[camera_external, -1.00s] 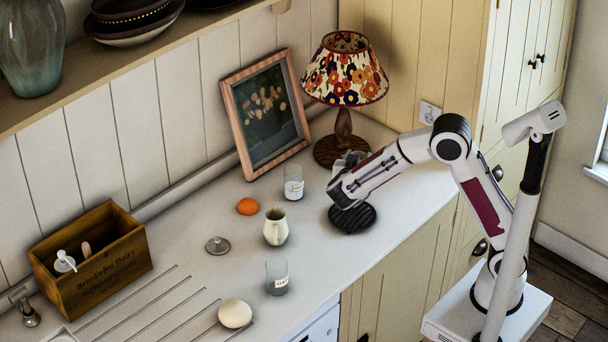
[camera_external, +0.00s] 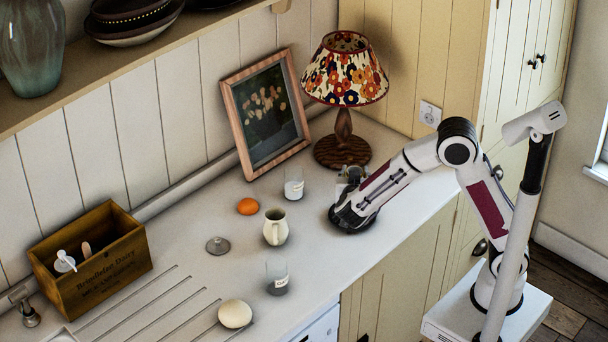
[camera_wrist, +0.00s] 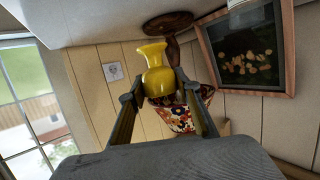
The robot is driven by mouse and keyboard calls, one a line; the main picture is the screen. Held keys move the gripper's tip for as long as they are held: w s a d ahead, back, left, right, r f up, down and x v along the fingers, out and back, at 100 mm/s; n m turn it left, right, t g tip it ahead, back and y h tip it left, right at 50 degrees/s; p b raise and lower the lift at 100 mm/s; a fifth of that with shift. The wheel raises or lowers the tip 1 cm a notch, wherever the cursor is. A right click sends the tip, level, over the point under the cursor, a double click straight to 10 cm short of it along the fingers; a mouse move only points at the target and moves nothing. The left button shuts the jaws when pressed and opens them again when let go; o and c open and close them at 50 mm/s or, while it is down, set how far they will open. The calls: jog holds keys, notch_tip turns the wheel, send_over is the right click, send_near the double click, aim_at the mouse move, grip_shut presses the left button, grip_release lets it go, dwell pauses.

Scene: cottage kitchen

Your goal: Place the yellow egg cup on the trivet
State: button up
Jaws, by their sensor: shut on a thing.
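The yellow egg cup (camera_wrist: 156,68) is between the two fingers of my gripper (camera_wrist: 160,95) in the wrist view, and my gripper is shut on it. In the external view my gripper (camera_external: 351,182) is low at the right part of the counter, in front of the lamp. The egg cup is hidden there behind my wrist.
The lamp (camera_external: 344,75) and framed picture (camera_external: 263,115) stand behind my gripper. A glass jar (camera_external: 293,185), orange (camera_external: 248,206), cream jug (camera_external: 275,229), second jar (camera_external: 277,277), metal lid (camera_external: 217,246), pale round object (camera_external: 235,313) and wooden box (camera_external: 95,270) are to the left.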

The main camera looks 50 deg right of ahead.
jog(key=shift+f, duration=2.9)
jog(key=shift+f, duration=1.9)
jog(key=shift+f, duration=0.1)
jog(key=o, duration=1.1)
jog(key=v, duration=1.2)
